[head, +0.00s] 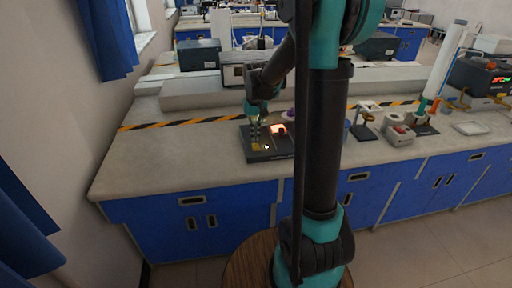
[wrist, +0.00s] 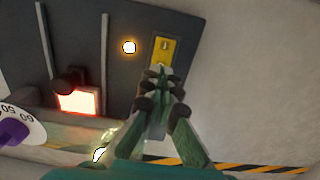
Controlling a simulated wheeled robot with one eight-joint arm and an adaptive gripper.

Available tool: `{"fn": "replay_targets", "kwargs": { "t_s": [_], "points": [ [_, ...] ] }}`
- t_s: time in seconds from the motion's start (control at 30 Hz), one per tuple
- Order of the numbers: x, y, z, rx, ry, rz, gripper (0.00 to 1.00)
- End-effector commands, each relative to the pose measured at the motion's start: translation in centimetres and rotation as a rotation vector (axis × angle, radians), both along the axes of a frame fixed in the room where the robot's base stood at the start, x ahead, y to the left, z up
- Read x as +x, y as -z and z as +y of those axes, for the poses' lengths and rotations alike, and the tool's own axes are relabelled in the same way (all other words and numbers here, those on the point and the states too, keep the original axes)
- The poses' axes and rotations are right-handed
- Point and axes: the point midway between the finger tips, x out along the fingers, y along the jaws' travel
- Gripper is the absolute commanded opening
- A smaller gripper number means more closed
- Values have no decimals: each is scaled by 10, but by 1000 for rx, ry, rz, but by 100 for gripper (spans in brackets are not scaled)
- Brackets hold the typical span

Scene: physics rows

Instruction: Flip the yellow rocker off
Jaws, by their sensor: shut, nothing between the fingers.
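The yellow rocker (wrist: 165,50) sits on a dark grey panel (wrist: 125,20) in the wrist view. In the head view the yellow rocker (head: 257,147) shows small near the front left of the panel (head: 284,153) on the bench. My gripper (wrist: 158,72) is shut and empty, its fingertips at the lower end of the yellow rocker in the wrist view. Whether they touch it I cannot tell. In the head view my gripper (head: 255,128) is above the panel's left part. A small round lamp (wrist: 129,47) beside the rocker glows white-orange.
A glowing red-orange rectangular switch (wrist: 77,101) with a dark knob by it is on the same panel. A white dial with a purple knob (wrist: 13,132) is beside it. Striped tape (head: 185,123) crosses the bench. A stand (head: 364,125) is to the right. The bench's left is clear.

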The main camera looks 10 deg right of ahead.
Motion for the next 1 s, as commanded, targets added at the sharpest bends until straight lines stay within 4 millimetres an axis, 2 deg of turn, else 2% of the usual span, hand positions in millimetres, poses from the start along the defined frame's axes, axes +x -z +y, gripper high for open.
{"fn": "replay_targets", "kwargs": {
  "t_s": [1.0],
  "points": [
    [0, 13, 0, 0, 0, 0, 0]
  ]
}}
